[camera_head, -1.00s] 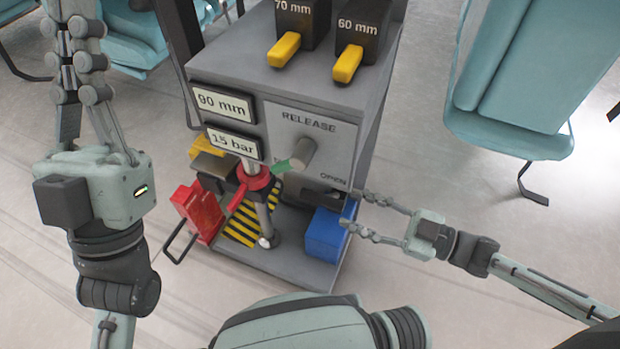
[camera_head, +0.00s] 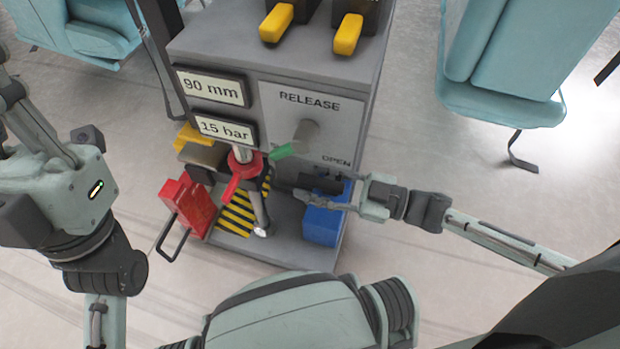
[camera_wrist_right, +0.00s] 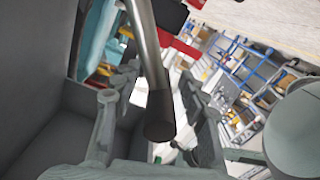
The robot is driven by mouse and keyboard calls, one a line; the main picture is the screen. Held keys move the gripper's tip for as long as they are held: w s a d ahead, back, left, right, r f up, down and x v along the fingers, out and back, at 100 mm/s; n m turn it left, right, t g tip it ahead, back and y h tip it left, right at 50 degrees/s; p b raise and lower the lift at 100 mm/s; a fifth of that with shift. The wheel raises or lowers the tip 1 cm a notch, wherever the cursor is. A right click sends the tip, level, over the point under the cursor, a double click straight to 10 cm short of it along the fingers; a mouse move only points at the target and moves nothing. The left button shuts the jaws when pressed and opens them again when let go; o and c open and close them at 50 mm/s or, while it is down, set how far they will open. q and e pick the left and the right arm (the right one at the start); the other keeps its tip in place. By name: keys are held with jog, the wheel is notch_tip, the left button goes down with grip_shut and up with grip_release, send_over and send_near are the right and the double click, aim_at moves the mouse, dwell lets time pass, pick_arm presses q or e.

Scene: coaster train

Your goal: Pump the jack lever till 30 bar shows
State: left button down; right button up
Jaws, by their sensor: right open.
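The jack lever is a metal bar with a black grip (camera_head: 322,184), low at the right front of the grey cabinet. In the right wrist view the lever's metal bar and dark end (camera_wrist_right: 157,100) lie between my fingers. My right gripper (camera_head: 308,186) is open around the grip; whether a finger touches it I cannot tell. The pressure display (camera_head: 226,129) reads 15 bar, and the display above it (camera_head: 211,87) reads 90 mm. My left gripper (camera_head: 12,100) is at the left edge, away from the cabinet; its fingertips are cut off.
The release valve (camera_head: 307,131) with its green tip (camera_head: 282,151) sits just above the lever. A blue block (camera_head: 322,226) lies below my right gripper. A red block (camera_head: 188,205) with a wire loop is at the left. Teal seats (camera_head: 500,70) stand behind right; open floor surrounds the cabinet.

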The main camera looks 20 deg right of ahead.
jog(key=shift+w+a, duration=0.15)
jog(key=shift+a, duration=0.1)
grip_shut()
dwell(0.3)
